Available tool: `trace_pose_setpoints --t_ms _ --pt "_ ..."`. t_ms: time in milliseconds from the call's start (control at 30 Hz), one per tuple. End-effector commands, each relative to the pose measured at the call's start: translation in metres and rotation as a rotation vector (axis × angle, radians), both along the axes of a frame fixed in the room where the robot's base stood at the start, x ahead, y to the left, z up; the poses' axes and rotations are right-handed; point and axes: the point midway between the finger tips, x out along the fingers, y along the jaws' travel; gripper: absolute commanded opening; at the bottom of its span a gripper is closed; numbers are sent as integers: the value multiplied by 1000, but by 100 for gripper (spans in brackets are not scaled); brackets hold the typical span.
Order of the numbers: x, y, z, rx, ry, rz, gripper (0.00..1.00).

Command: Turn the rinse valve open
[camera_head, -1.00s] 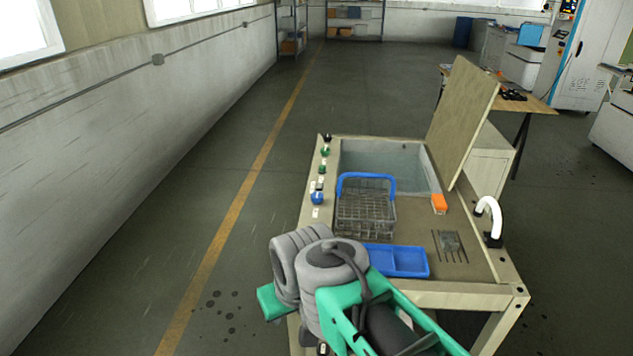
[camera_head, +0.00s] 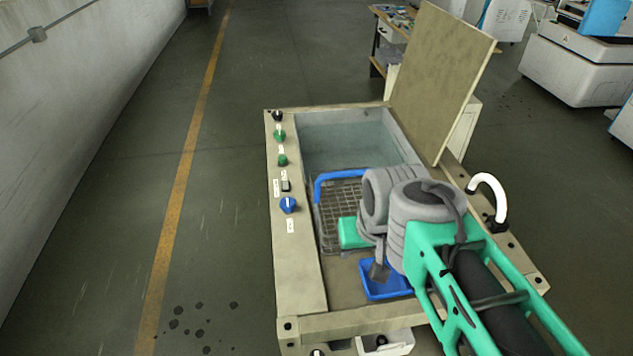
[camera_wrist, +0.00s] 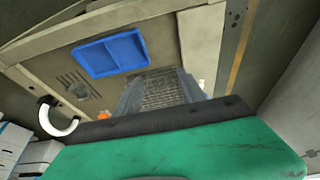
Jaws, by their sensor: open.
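A blue knob with a white mark (camera_head: 288,205), which looks like the rinse valve, sits on the panel along the left side of the wash station. Its label is too small to read. My gripper (camera_head: 360,248) is open, to the right of the knob and apart from it, over the wire basket and blue tray. My own arm partly hides it in the head view. The wrist view shows a green part with a black edge across its lower half; the knob cannot be made out there.
The panel (camera_head: 299,270) also carries green knobs (camera_head: 282,160), a black knob (camera_head: 277,115) and a small switch (camera_head: 286,186). The wire basket (camera_head: 330,210), blue tray (camera_head: 372,291), raised lid (camera_head: 435,80) and white spout (camera_head: 490,185) stand nearby.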

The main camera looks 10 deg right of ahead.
Motion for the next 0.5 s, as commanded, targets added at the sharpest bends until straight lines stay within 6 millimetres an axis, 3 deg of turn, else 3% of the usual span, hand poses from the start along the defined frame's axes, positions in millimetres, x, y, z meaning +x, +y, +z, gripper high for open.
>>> trace_pose_setpoints --t_ms 167,267,367,500 --pt "66 18 29 51 77 -120 63" --pt "123 33 35 85 140 -244 65" --pt "178 52 25 108 202 -371 65" --pt "244 85 -12 121 279 -545 65"
